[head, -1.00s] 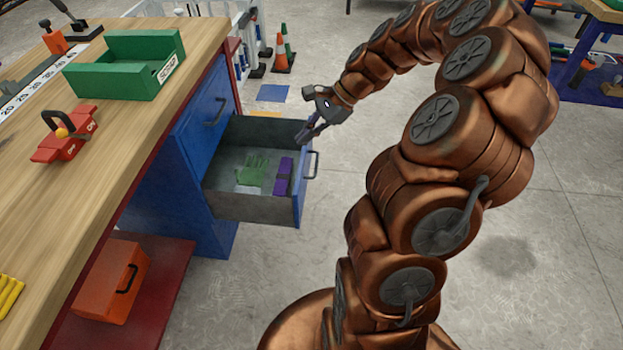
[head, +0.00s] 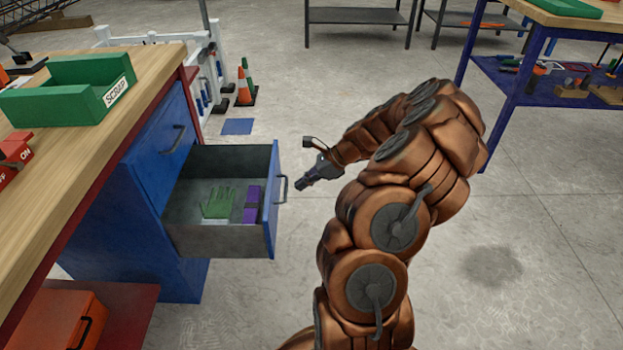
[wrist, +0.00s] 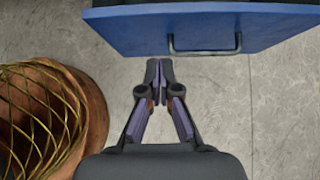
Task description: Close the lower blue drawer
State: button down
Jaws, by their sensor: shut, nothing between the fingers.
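The lower blue drawer (head: 271,205) is pulled out from the blue cabinet under the workbench. Its grey tray holds a green glove (head: 218,203) and a purple item (head: 252,204). The drawer's handle (head: 283,189) is on its right-hand front face. My gripper (head: 299,187) is just to the right of the handle, pointing at the drawer front, shut and empty. In the wrist view the shut fingertips (wrist: 159,63) are close below the blue drawer front (wrist: 200,28) and its handle (wrist: 205,50); whether they touch cannot be told. The upper blue drawer (head: 160,140) is shut.
A green bin marked SCRAP (head: 70,90) stands on the wooden workbench (head: 60,190). An orange toolbox (head: 55,318) sits on the low red shelf. Orange and green cones (head: 243,88) stand behind the drawer. The floor to the right is clear.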

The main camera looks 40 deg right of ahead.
aim_at(272, 196)
jog(key=w+a+f, duration=0.1)
jog(key=w+a+b, duration=0.1)
jog(key=w+a+f, duration=0.1)
jog(key=a, duration=0.1)
jog(key=shift+w+f+b, duration=0.3)
jog(key=shift+f+b, duration=0.05)
jog(key=shift+w+a+r, duration=0.1)
jog(key=shift+w+a, duration=0.2)
jog(key=shift+a, duration=0.2)
jog(key=shift+w, duration=0.1)
